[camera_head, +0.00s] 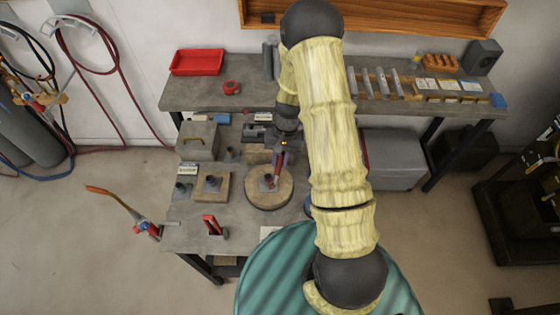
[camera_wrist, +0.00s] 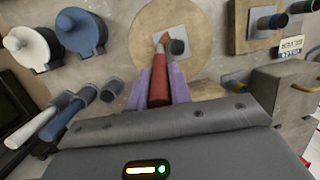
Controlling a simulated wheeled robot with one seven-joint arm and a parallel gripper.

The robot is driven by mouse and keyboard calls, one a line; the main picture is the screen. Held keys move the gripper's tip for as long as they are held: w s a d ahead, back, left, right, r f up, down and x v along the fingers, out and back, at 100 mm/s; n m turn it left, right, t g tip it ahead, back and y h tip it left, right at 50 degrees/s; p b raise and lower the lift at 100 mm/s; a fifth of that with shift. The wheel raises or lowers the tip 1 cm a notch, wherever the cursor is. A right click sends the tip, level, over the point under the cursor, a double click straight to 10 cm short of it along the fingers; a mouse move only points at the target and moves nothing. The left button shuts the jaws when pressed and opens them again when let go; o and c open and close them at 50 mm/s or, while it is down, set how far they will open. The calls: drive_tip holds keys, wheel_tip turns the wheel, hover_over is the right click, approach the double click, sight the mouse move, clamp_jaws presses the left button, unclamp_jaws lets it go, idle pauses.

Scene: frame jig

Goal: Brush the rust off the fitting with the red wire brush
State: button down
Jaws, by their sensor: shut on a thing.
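My gripper (camera_wrist: 160,80) has its purple fingers shut on the red handle of the wire brush (camera_wrist: 158,82). The brush also shows in the head view (camera_head: 276,172), pointing down over a round wooden board (camera_head: 283,200). On that board sits the fitting, a grey square plate with a short dark pipe stub (camera_wrist: 178,47). The brush's far end reaches the plate, just beside the stub. A small reddish-brown spot shows there; I cannot tell whether it is rust or the brush tip, nor whether they touch.
A square wooden board (camera_head: 212,185) with another stub stands left of the round board. A grey box (camera_head: 198,140) is behind it. A red tool (camera_head: 213,224) stands near the front edge.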

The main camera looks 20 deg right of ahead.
drive_tip(key=shift+s, duration=0.1)
idle(0.3)
drive_tip(key=shift+s+a, duration=0.25)
drive_tip(key=shift+s, duration=0.6)
drive_tip(key=shift+w+d+f, duration=0.1)
drive_tip(key=shift+w+d, duration=0.15)
drive_tip(key=shift+w, duration=0.7)
drive_tip(key=shift+s, duration=0.1)
drive_tip(key=shift+s+a, duration=0.25)
drive_tip(key=shift+s, duration=0.6)
drive_tip(key=shift+w, duration=0.1)
